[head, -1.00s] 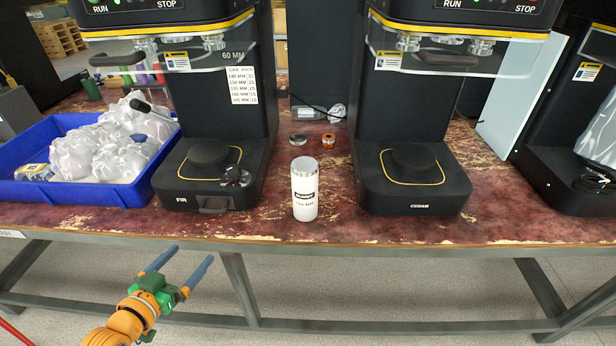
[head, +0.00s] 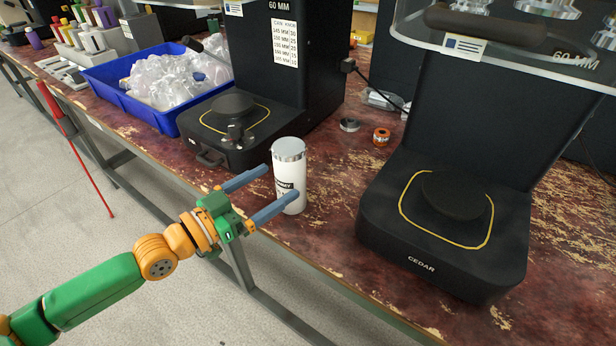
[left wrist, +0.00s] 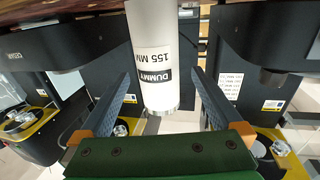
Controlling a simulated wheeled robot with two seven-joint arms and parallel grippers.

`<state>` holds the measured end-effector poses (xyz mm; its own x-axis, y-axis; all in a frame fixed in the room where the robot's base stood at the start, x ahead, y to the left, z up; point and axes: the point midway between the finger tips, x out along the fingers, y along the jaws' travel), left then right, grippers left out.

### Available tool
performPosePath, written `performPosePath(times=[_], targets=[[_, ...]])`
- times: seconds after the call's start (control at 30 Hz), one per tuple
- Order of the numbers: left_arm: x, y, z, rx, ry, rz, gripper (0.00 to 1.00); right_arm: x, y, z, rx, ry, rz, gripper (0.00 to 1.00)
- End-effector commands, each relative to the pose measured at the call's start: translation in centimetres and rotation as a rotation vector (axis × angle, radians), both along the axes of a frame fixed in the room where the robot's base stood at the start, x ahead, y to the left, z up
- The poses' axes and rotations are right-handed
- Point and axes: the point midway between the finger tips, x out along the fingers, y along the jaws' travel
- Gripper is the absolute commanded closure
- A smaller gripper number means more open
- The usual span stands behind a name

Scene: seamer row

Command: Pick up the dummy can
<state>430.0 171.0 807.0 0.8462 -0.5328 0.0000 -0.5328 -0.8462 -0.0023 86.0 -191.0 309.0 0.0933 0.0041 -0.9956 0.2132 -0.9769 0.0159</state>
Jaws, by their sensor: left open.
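The dummy can (head: 289,172) is a white cylinder with a silver rim and a black label. It stands upright on the worn red bench top (head: 330,215) near the front edge, between the two seamers. In the left wrist view the can (left wrist: 155,48) appears upside down, with "DUMMY 155 MM" readable, between the spread blue fingers. Gaps show beside it there, and I cannot tell whether a finger touches it. My right gripper is out of view.
The CEDAR seamer (head: 440,225) stands right of the can; another seamer (head: 232,120) stands left. A metal lid (head: 349,125) and an orange-rimmed roll (head: 381,137) lie behind. A blue bin (head: 120,93) of wrapped items sits farther left. Bench is clear just beside the can.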

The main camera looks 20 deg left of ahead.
Motion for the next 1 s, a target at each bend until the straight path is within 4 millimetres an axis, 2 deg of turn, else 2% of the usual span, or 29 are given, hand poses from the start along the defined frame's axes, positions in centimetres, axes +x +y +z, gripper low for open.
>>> performPosePath(times=[0.27, 0.6, 0.83, 1.0], targets=[[1.5, -0.8, 0.1, -0.003, -0.003, 0.004, 0.0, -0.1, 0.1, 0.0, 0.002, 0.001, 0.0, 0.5], [5.5, -4.1, -0.3, -0.003, -0.001, 0.003, 0.0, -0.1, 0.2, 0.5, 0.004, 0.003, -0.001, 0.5], [5.7, -4.3, -0.5, 0.002, 0.001, 0.002, 0.0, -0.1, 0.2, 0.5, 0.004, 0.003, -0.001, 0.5], [5.7, -4.3, -0.5, 0.001, 0.001, 0.002, 0.46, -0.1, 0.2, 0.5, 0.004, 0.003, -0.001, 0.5]])
